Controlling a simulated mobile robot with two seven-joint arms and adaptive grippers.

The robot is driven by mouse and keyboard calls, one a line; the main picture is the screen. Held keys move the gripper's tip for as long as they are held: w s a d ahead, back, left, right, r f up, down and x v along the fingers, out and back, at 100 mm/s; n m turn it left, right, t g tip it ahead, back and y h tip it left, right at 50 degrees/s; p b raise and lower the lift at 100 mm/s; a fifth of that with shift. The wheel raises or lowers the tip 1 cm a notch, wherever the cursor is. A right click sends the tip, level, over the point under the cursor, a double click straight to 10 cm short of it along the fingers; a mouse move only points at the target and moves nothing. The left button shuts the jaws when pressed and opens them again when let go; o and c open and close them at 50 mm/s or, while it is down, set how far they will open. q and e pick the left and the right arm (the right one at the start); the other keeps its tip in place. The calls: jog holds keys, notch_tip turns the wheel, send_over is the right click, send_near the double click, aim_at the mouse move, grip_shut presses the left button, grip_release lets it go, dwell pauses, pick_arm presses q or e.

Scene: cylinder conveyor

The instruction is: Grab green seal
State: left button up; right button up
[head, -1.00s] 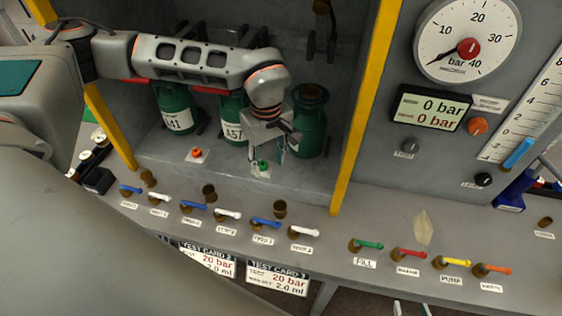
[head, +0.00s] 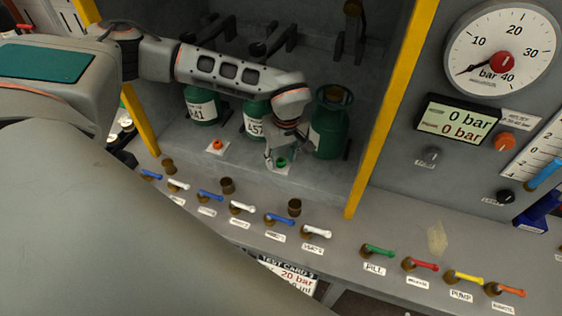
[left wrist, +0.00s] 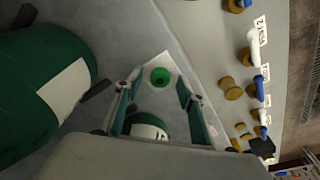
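The green seal (head: 281,162) is a small green ring on a white label on the grey ledge, in front of the green cylinders. In the left wrist view the green seal (left wrist: 160,77) lies between and just beyond the two fingertips, with its dark hole showing. My left gripper (head: 282,155) is directly over and around the seal, pointing down. In the left wrist view my left gripper (left wrist: 158,93) is open with nothing between its fingers. Whether the fingers touch the ledge is unclear. My right gripper is not in view.
Green cylinders (head: 330,135) stand close behind my left gripper. An orange seal (head: 217,145) sits on its own label to the left. A row of small valve levers (head: 281,219) runs along the front ledge. A yellow post (head: 392,105) stands to the right.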

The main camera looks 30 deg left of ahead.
pick_arm(q)
jog(key=c, duration=0.8)
jog(key=shift+c, duration=0.2)
